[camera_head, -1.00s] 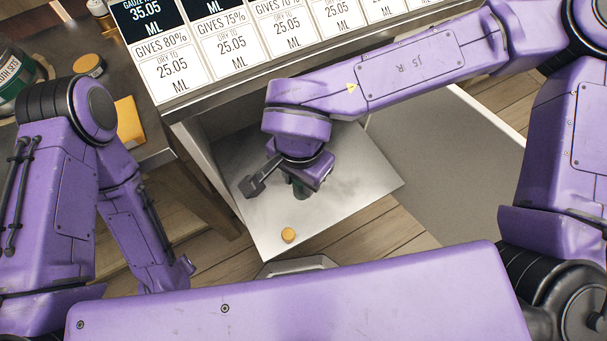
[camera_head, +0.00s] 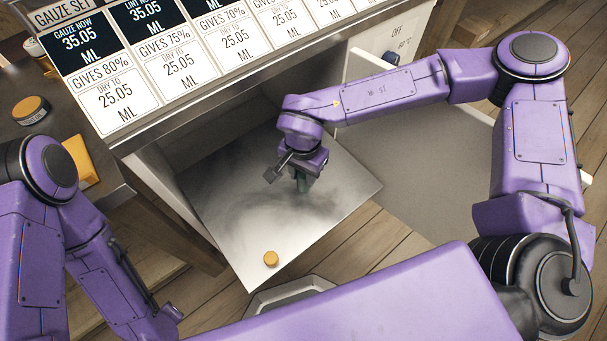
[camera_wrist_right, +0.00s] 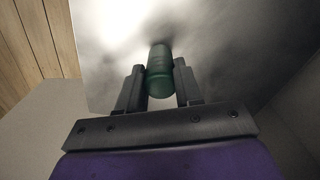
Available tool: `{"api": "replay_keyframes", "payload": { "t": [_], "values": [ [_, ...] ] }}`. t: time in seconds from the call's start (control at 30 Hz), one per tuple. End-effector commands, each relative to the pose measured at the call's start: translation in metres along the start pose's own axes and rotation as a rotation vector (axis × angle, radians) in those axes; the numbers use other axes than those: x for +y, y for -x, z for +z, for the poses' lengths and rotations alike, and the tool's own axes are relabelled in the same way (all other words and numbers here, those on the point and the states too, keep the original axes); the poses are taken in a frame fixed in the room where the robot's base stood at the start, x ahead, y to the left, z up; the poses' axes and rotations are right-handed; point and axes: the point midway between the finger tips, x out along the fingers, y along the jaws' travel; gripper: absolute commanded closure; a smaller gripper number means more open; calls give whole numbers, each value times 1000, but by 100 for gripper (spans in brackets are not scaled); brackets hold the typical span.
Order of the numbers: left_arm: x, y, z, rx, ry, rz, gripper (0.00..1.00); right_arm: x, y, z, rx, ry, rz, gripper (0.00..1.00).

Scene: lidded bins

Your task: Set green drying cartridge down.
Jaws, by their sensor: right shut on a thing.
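The green drying cartridge (camera_wrist_right: 159,72) is a dark green cylinder between the two fingers of my right gripper (camera_wrist_right: 159,85) in the right wrist view. The gripper is shut on it. In the head view my right gripper (camera_head: 302,176) points down over a shiny metal panel (camera_head: 235,225). Only a bit of the green cartridge (camera_head: 301,186) shows below the fingers there. I cannot tell whether its lower end touches the panel. My left arm (camera_head: 105,270) is at the lower left; its gripper is not visible.
A sign board (camera_head: 190,65) with printed values stands behind. A grey surface (camera_head: 420,150) lies right of the panel. A yellow block (camera_head: 83,160) and an orange-lidded jar (camera_head: 30,108) are at left.

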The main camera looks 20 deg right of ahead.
Motion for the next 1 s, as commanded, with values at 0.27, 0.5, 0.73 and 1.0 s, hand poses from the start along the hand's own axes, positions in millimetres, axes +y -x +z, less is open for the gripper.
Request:
{"api": "replay_keyframes", "payload": {
  "t": [0.27,0.5,0.73,1.0],
  "values": [
    [0,-1,0,0,0,0,100,0,-5,0,1,0,-2,92],
    [0,0,0,0,0,0,100,0,-8,0,1,-1,-1,40],
    [0,-1,0,0,0,0,100,0,-7,0,1,0,-2,40],
    [-1,13,-5,0,0,0,100,-1,47,0,4,0,-6,40]
  ]
}}
